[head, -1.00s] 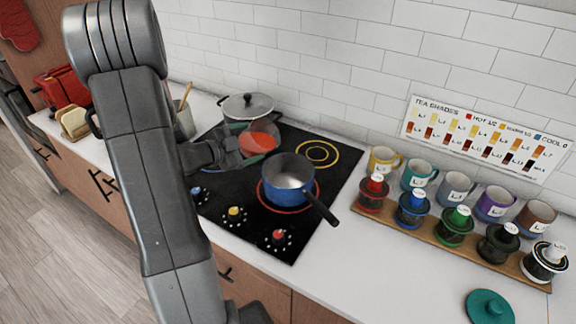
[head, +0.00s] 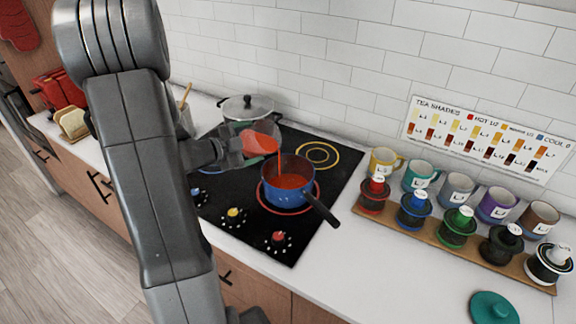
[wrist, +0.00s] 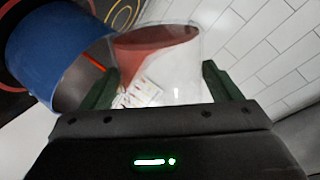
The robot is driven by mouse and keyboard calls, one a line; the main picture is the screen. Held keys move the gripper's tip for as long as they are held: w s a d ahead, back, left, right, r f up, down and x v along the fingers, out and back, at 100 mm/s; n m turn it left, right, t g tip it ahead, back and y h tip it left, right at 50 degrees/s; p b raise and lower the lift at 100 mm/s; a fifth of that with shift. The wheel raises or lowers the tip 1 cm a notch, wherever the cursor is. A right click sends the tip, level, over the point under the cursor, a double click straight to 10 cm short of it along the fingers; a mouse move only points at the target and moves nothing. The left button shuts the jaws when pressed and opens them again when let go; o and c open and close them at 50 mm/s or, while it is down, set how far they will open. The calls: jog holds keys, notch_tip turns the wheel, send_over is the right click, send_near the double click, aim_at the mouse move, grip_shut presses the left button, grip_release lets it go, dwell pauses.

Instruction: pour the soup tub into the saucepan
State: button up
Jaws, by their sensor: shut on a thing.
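My gripper (head: 232,152) is shut on the clear soup tub (head: 258,143), which holds red soup. The tub is tilted to the right, its mouth above the left part of the blue saucepan (head: 290,196). A red stream falls from the tub into the saucepan, and red soup shows inside it. The saucepan stands on the red-ringed burner with its dark handle toward the front right. In the wrist view the tub (wrist: 180,80) sits between the two fingers (wrist: 160,90), and the saucepan (wrist: 50,55) is at the left.
A teal lid (head: 492,306) lies at the front right.

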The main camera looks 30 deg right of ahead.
aim_at(256, 143)
jog(key=shift+s+d+f+m+t+y+b, duration=0.15)
jog(key=shift+s+f+m+t+y+b, duration=0.2)
jog(key=shift+m+b, duration=0.85)
dwell(0.7)
jog(key=shift+s+d+r+t+y+b, duration=0.1)
jog(key=shift+r+t+y+b, duration=0.15)
jog(key=shift+b, duration=0.25)
jog(key=shift+s+d+r+t+b, duration=0.1)
jog(key=shift+r+b, duration=0.2)
jog(key=shift+b, duration=0.2)
jog(key=shift+s+d+r+m+t+y+b, duration=0.2)
jog(key=shift+s+d+m, duration=0.1)
jog(key=shift+s+m, duration=0.15)
jog(key=shift+s+d+r+m+t+y+b, duration=0.1)
jog(key=shift+s+d+r+m+t, duration=0.1)
jog(key=shift+s+d+m, duration=0.25)
dwell(0.6)
jog(key=shift+s+r+m+t+y, duration=0.3)
jog(key=shift+s, duration=0.15)
dwell(0.5)
